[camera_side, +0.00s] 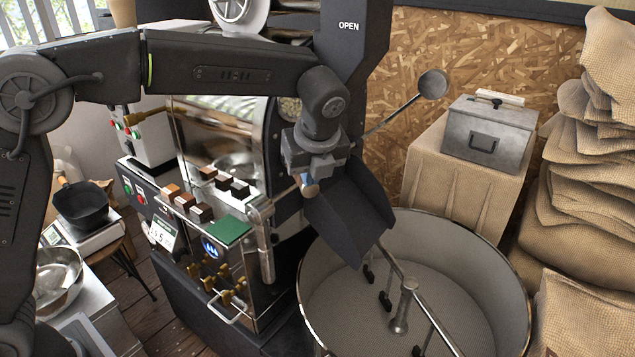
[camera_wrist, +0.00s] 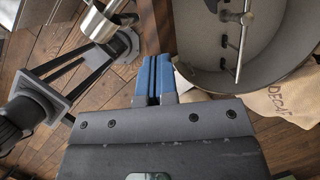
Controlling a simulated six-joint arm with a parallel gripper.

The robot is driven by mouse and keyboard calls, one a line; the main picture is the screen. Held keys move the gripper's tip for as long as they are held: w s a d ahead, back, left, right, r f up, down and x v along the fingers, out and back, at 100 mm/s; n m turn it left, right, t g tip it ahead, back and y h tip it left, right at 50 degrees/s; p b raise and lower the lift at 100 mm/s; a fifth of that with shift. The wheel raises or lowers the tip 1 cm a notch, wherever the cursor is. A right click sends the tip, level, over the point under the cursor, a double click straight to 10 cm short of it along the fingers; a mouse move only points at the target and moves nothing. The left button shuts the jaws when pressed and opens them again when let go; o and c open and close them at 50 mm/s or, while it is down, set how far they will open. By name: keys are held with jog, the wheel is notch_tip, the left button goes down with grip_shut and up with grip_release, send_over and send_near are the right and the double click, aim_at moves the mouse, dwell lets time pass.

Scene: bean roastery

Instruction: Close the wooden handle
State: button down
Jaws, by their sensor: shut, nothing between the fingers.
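The wooden handle (camera_side: 310,191) shows as a small tan knob in the side view, by the front of the roaster's dark discharge chute (camera_side: 350,222). My gripper (camera_side: 304,180) is right at the knob, its blue fingertips just above and left of it; I cannot tell whether they touch it. In the wrist view the blue fingers of my gripper (camera_wrist: 155,80) are shut together with nothing between them. A brown strip lies just beyond the fingertips there; I cannot tell whether it is the handle.
The round cooling tray (camera_side: 500,275) with its stirring arm stands below right of the chute. The control panel with its green plate (camera_side: 229,231) is at the left. A metal box (camera_side: 488,135) and stacked sacks (camera_side: 595,190) fill the right side.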

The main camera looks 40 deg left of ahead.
jog(key=shift+s+d, duration=0.1)
jog(key=shift+d, duration=0.05)
jog(key=s+d+r, duration=0.4)
jog(key=d+r, duration=0.2)
jog(key=r, duration=0.3)
jog(key=shift+d, duration=0.15)
jog(key=c, duration=1.8)
grip_release()
jog(key=shift+r, duration=0.1)
dwell(0.7)
